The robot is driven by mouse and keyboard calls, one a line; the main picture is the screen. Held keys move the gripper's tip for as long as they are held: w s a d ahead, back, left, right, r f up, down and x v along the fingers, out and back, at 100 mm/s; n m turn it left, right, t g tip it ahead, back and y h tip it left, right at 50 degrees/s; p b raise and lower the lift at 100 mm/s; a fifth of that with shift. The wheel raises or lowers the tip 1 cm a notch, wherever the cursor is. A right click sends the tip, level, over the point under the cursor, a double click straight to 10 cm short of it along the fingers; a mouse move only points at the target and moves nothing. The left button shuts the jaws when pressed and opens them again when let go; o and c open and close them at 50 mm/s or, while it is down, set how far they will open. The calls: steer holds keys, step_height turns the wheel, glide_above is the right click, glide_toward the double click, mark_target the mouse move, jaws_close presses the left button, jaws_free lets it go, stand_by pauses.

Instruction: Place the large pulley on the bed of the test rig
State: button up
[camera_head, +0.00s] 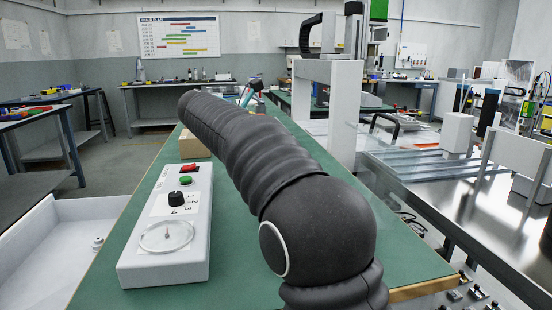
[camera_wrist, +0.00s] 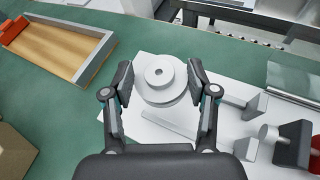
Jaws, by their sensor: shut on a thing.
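The large pulley (camera_wrist: 160,75), a light grey stepped disc with a centre hole, is between the two fingers of my gripper (camera_wrist: 160,84) in the wrist view. The fingers are shut on its left and right sides. A white plate (camera_wrist: 150,121), which looks like the test rig's bed, is beneath it. I cannot tell whether the pulley touches the plate. Small grey blocks and a round part (camera_wrist: 268,133) stand on the plate to the right of the pulley. In the head view my black arm reaches away over the green bench and hides the pulley and most of the rig.
A wooden tray (camera_wrist: 103,48) with a red thing lies left of the gripper.

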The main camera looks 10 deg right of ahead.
steer(key=w+f, duration=0.1)
steer(key=w, duration=0.1)
steer(key=w+f, duration=0.2)
steer(key=w+d+f, duration=0.1)
steer(key=w, duration=0.2)
steer(key=shift+f, duration=0.2)
step_height(320, 180, down, 4)
steer(key=shift+f+b, duration=0.1)
steer(key=shift+b, duration=0.8)
steer(key=o, duration=1.2)
steer(key=shift+a+r, duration=0.1)
steer(key=shift+r, duration=0.1)
steer(key=p+v, duration=0.2)
steer(key=v, duration=0.9)
steer(key=shift+s+a+r, duration=0.15)
steer(key=shift+a, duration=0.2)
